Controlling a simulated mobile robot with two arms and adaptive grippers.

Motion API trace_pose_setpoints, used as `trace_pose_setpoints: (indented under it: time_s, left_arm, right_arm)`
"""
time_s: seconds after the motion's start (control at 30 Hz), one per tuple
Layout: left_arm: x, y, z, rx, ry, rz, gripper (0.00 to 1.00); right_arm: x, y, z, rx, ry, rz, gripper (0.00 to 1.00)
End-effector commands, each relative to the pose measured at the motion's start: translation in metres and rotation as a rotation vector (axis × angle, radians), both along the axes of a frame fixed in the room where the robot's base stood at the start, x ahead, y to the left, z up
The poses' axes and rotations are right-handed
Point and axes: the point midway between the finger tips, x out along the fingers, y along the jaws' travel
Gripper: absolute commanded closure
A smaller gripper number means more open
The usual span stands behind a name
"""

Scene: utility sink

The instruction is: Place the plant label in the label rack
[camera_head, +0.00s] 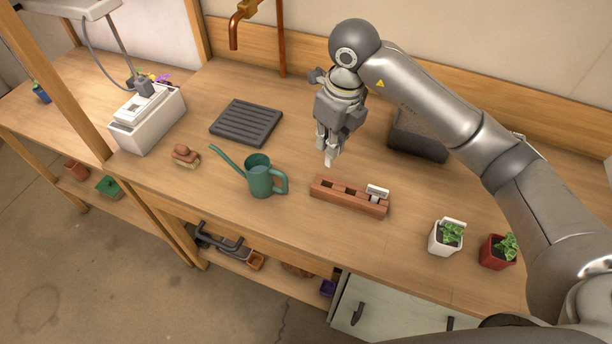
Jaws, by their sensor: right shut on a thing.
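The label rack (345,201) is a reddish-brown wooden block with slots, lying near the middle of the bench. A white label (377,190) stands in its right end, and the slots to the left look empty. My right gripper (330,152) points down behind the rack's left part, apart from it. It is shut on a small white piece (331,160), which looks like the plant label; the fingers hide most of it. My left gripper is not in view.
A green watering can (260,180) stands left of the rack. A dark slatted tray (247,122) and a brush (185,156) lie farther left, near a white sink (148,118). Potted plants (444,238) (496,252) stand to the right. A dark box (418,140) is behind my arm.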

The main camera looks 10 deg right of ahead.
Motion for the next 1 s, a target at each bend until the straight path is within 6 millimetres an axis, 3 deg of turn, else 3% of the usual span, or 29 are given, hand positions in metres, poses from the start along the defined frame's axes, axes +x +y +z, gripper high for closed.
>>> trace_pose_setpoints:
  time_s: [0.33,0.73,1.0]
  left_arm:
    - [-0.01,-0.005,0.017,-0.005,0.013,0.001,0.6]
    - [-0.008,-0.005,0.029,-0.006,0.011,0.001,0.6]
    - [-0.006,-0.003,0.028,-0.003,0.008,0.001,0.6]
  right_arm:
    - [-0.001,-0.002,-0.052,-0.003,0.005,-0.005,1.0]
    - [-0.001,-0.002,-0.095,-0.002,0.004,-0.006,1.0]
    - [0.0,-0.002,-0.1,-0.001,-0.001,-0.003,1.0]
